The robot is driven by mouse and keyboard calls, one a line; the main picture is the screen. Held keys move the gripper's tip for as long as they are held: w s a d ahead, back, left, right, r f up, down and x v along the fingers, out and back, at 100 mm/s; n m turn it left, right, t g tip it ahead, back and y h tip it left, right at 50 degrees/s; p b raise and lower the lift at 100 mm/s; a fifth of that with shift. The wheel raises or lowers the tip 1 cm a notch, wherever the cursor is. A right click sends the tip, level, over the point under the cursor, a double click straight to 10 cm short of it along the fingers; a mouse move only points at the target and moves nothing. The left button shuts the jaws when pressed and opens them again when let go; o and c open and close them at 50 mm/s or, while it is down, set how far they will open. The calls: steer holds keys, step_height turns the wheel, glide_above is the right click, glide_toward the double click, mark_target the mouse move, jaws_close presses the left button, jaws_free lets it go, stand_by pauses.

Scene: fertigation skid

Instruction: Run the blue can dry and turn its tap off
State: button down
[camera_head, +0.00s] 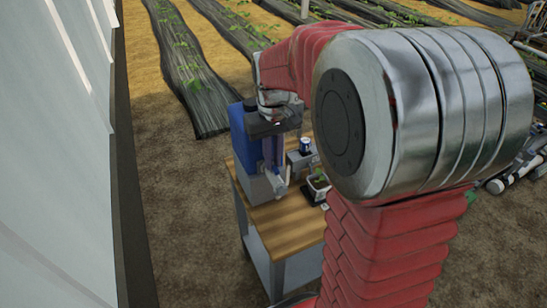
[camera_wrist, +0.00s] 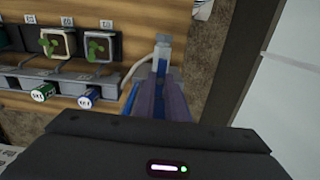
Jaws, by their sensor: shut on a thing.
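A large blue can (camera_head: 241,138) stands upright on a grey stand (camera_head: 252,188) at the left end of the wooden table. My gripper (camera_head: 275,177) points down right beside the can's front. Its fingers are shut on a pale grey piece, the tap (camera_head: 278,184), low in front of the can. In the wrist view my gripper (camera_wrist: 160,80) reaches the grey-blue tap (camera_wrist: 163,50). The fingers and the dark gripper body cover most of what is held. The tap's exact setting and the level in the can are not visible.
The wooden table (camera_head: 285,228) also bears a small blue-and-white can (camera_head: 305,145) and a potted plant (camera_head: 318,183). In the wrist view, two potted plants (camera_wrist: 98,47) and a green can (camera_wrist: 43,92) sit left of a pale hose (camera_wrist: 134,72). A white wall (camera_head: 60,150) is at left.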

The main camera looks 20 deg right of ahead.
steer(key=c, duration=1.8)
jaws_free()
step_height(320, 180, up, 14)
steer(key=shift+f, duration=0.15)
steer(key=shift+w, duration=0.15)
